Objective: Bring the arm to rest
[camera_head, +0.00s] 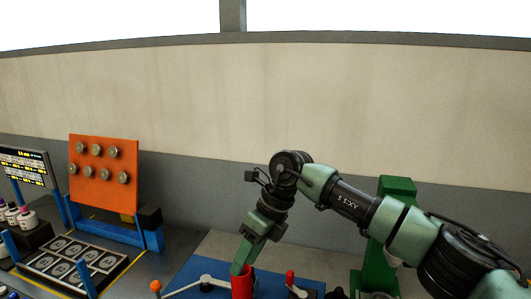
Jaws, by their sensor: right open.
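My right arm comes in from the lower right, bends at the wrist and points down. Its green gripper (240,266) is at the bottom middle, directly above or in front of a red cylinder (242,287). The picture does not show clearly whether they touch. The gripper is open, and I see nothing held in it. My left gripper is not in view.
A blue surface (185,277) with metal levers lies below the gripper. A green machine post (398,187) stands behind my right arm. On the left are an orange panel (105,195) with round knobs, a black tray (113,259), a screen (27,167) and several bobbins (27,218).

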